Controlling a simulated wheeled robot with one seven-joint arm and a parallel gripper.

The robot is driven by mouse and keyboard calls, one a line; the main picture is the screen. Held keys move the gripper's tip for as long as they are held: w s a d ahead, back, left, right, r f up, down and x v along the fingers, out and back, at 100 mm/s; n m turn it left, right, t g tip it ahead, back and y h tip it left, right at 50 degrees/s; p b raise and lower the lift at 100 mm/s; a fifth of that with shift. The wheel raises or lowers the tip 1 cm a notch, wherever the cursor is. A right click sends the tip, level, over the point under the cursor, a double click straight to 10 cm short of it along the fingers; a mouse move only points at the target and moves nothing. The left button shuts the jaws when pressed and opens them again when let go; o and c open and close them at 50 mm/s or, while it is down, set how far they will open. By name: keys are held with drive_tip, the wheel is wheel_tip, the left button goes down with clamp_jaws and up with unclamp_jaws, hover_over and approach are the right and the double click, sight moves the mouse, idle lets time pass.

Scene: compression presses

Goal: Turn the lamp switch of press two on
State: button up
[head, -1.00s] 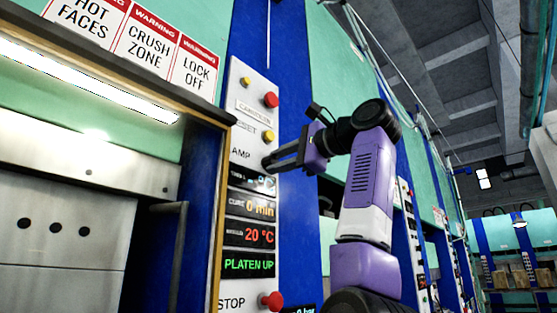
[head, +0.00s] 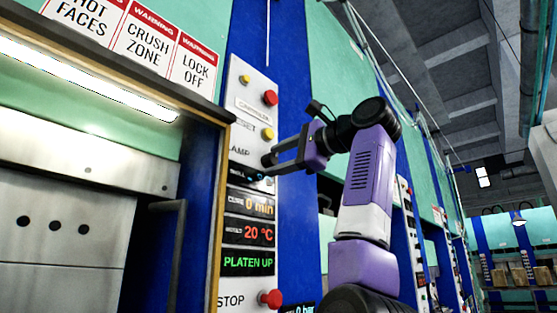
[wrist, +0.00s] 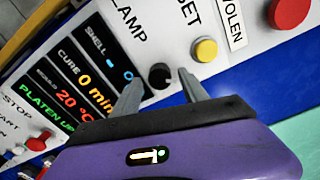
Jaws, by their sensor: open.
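The lamp switch (wrist: 160,76) is a small black round knob on the white panel, beside the LAMP label, in the wrist view. My gripper (wrist: 159,80) is open, with one grey fingertip on either side of the knob. Whether the fingers touch it, I cannot tell. In the head view my gripper (head: 266,167) reaches the control panel (head: 240,95) just below the LAMP lettering, and its fingers hide the knob there. The knob's turned position is too small to read.
A yellow button (wrist: 204,50) and a red button (wrist: 288,12) lie to the right of the knob in the wrist view. The displays (wrist: 85,80) lie to its left. In the head view, a red stop button (head: 270,299) sits low on the panel, beside the press opening.

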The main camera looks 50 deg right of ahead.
drive_tip(key=s+b, duration=0.2)
drive_tip(key=s, duration=0.5)
drive_tip(key=shift+s+d, duration=0.15)
drive_tip(key=shift+s, duration=0.25)
